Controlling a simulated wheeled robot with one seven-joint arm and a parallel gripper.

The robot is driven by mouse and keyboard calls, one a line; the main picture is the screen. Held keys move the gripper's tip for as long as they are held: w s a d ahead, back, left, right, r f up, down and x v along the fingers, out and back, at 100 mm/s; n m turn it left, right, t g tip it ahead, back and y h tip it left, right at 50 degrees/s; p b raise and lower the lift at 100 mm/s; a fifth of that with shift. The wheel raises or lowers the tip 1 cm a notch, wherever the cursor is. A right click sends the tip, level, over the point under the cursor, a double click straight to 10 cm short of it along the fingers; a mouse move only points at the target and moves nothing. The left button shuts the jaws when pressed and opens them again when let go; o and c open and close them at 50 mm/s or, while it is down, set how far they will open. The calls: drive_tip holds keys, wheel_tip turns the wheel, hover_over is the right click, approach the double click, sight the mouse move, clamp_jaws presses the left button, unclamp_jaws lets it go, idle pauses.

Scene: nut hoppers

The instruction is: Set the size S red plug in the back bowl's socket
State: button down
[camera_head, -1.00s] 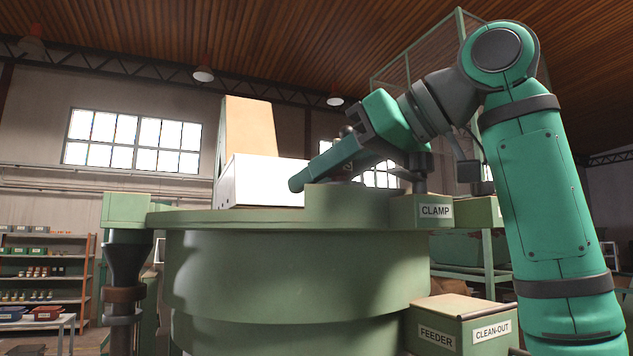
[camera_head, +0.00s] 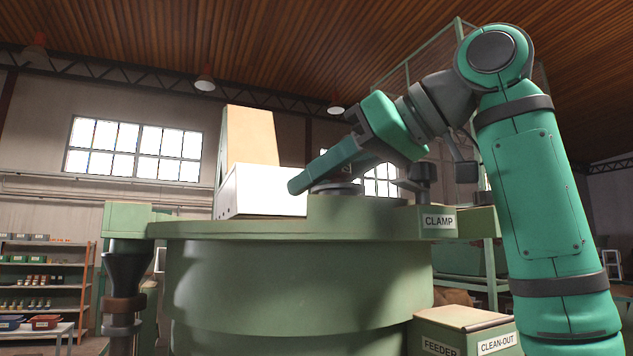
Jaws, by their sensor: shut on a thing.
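My green gripper (camera_head: 308,180) reaches down and left over the top of the big green bowl (camera_head: 300,285). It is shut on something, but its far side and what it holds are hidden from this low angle. I cannot make out the red plug, its size mark or the socket. A dark round part (camera_head: 338,188) shows just under the gripper at the bowl's top; I cannot tell whether they touch.
A white box (camera_head: 262,190) with a tan upright panel (camera_head: 250,135) stands left of my gripper. A CLAMP block (camera_head: 439,222) with a dark knob (camera_head: 422,178) sits to the right. A FEEDER and CLEAN-OUT box (camera_head: 465,325) is lower right. Shelves (camera_head: 40,275) stand far left.

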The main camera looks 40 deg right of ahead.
drive_tip(key=shift+s, duration=0.1)
drive_tip(key=shift+s+d, duration=0.1)
drive_tip(key=shift+s, duration=0.05)
idle(0.3)
drive_tip(key=shift+f, duration=0.7)
drive_tip(key=shift+w+r, duration=0.2)
drive_tip(key=shift+r, duration=0.05)
drive_tip(key=shift+a+r, duration=0.1)
drive_tip(key=shift+a, duration=0.1)
drive_tip(key=shift+s+d+r, duration=0.2)
drive_tip(key=shift+s+r, duration=0.05)
drive_tip(key=shift+r, duration=0.2)
drive_tip(key=shift+w+a, duration=0.15)
drive_tip(key=shift+w, duration=0.1)
idle(0.8)
